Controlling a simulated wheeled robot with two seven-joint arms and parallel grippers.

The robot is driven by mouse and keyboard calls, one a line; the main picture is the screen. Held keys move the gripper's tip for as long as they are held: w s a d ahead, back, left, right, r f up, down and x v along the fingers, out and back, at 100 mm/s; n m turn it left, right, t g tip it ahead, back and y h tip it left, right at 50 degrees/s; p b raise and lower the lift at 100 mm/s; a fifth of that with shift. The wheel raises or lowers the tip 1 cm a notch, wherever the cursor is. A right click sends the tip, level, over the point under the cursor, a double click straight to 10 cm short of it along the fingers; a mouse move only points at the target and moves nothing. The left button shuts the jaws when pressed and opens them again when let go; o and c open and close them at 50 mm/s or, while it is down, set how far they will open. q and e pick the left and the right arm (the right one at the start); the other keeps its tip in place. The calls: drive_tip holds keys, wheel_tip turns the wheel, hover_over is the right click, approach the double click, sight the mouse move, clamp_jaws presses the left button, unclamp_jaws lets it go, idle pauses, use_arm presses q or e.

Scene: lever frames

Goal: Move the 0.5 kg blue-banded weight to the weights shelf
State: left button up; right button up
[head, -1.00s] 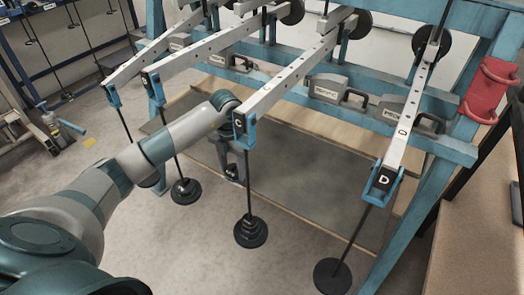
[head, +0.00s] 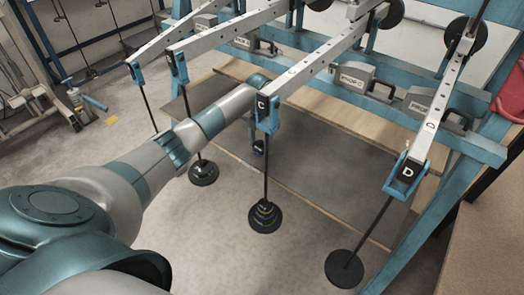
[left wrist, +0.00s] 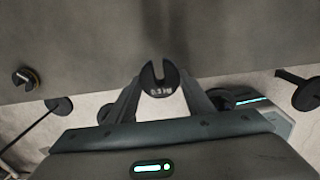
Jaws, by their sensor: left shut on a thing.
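A dark slotted disc marked 0.5 KG (left wrist: 160,80) is between the fingertips of my left gripper (left wrist: 160,92) in the left wrist view. The gripper is shut on it; no blue band is clear. In the head view my left gripper (head: 258,147) is mostly hidden behind the blue end of lever C (head: 268,112) and its rod. I cannot pick out a weights shelf. My right gripper is in neither view.
Lever C's hanger carries stacked discs (head: 265,215). Lever D's hanger has a wide disc (head: 344,268) at the bottom right. Another loaded hanger (head: 203,173) is left. Blue frame posts (head: 420,215) and prop blocks (head: 430,105) stand around the levers.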

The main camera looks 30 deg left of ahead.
sight(262, 150)
use_arm(q)
drive_tip(key=shift+w+a+f, duration=0.15)
drive_tip(key=shift+w+f, duration=0.15)
drive_tip(key=shift+w, duration=0.2)
drive_tip(key=shift+w+a+f, duration=0.15)
drive_tip(key=shift+w+f, duration=0.1)
drive_tip(key=shift+w, duration=0.25)
drive_tip(key=shift+f, duration=2)
drive_tip(key=shift+f+b, duration=0.15)
drive_tip(key=shift+b, duration=0.25)
drive_tip(key=o, duration=1.6)
drive_tip(key=shift+s, duration=0.1)
wheel_tip(262, 150, up, 12)
drive_tip(key=shift+p, duration=0.4)
